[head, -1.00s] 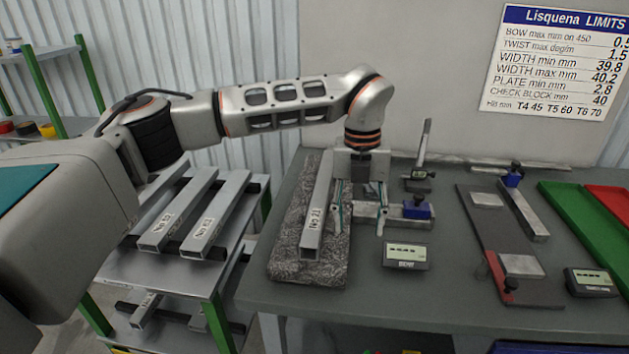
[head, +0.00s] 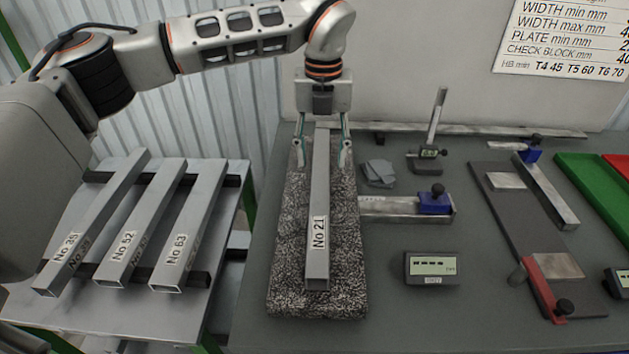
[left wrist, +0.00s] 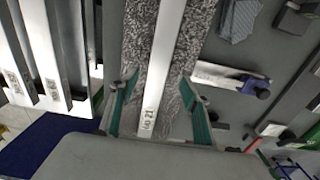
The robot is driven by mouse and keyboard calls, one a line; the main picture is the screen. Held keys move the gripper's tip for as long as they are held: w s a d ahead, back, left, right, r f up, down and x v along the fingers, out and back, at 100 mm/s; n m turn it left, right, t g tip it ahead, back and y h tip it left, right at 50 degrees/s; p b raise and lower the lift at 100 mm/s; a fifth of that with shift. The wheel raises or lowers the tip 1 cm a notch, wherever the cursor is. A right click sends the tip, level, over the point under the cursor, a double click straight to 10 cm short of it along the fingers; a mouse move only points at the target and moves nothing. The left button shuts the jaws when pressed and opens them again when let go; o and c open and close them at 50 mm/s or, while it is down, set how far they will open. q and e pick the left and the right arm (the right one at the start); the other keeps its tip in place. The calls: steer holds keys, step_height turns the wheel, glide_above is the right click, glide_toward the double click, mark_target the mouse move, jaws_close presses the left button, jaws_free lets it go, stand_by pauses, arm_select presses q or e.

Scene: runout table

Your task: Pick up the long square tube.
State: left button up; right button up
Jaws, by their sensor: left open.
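The long square tube marked No 21 (head: 319,205) lies lengthwise on a speckled grey mat (head: 343,265) on the table. My left gripper (head: 324,158) is above the far part of this tube, pointing down. Its fingers are open, one on each side of the tube, with gaps visible. In the left wrist view the tube (left wrist: 163,60) runs between the open fingers (left wrist: 160,112). Whether the fingertips reach down to the tube's height I cannot tell. My right gripper is not in view.
Other square tubes, No 35 (head: 92,222), No 52 (head: 141,222) and No 63 (head: 187,225), lie on a rack at left.

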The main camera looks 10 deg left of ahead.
mark_target(320, 184)
arm_select(q)
steer(key=f, duration=0.2)
steer(key=s+f+p, duration=0.1)
steer(key=f, duration=0.4)
steer(key=shift+s, duration=0.15)
steer(key=shift+f, duration=0.4)
steer(key=shift+r, duration=0.1)
jaws_close()
